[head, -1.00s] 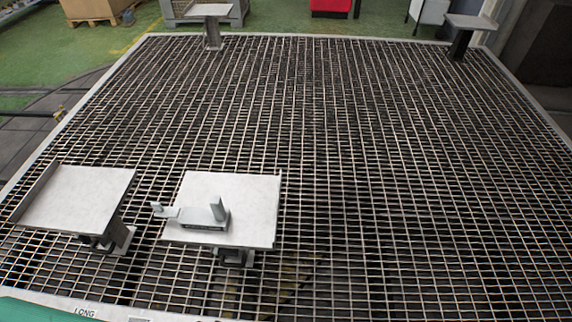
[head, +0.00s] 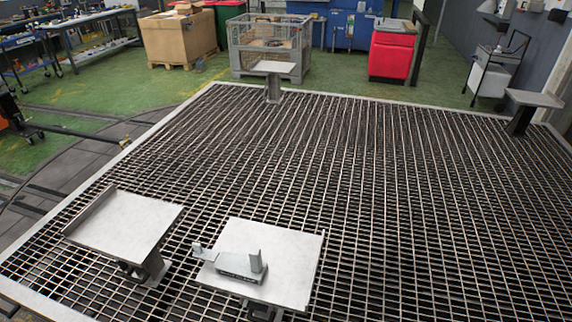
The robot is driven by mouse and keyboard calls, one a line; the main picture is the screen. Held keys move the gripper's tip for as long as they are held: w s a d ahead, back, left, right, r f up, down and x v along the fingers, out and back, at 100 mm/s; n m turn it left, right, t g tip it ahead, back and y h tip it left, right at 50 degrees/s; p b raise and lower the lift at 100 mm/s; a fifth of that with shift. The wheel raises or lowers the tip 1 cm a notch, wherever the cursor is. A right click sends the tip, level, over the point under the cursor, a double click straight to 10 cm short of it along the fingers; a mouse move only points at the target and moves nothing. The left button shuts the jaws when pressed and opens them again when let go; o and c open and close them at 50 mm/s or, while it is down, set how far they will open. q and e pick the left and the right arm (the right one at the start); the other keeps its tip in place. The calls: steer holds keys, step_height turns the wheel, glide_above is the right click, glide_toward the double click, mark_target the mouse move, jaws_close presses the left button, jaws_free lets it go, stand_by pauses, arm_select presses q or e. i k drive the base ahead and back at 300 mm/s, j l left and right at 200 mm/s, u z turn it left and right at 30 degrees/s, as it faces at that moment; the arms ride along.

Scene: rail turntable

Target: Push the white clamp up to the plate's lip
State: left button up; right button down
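The white clamp (head: 242,264), light grey-white with an upright post at its right end and a smaller knob at its left end, lies on a square pale plate (head: 290,283) on a post at the front middle. Its left end reaches the plate's left edge. A thin raised lip (head: 322,250) seems to run along the plate's right edge, apart from the clamp. A second plate (head: 130,225) to the left has a raised lip along its left edge and is empty. Neither of my grippers shows in the head view.
The plates stand on posts above a wide metal grating (head: 380,180). Two more small plates stand at the back left (head: 273,68) and the right (head: 535,98). Behind the grating are a wire crate (head: 268,45), a red cabinet (head: 392,52) and a cardboard box (head: 178,38). The grating's middle is clear.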

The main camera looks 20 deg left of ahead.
mark_target(252, 269)
steer(key=u, duration=1)
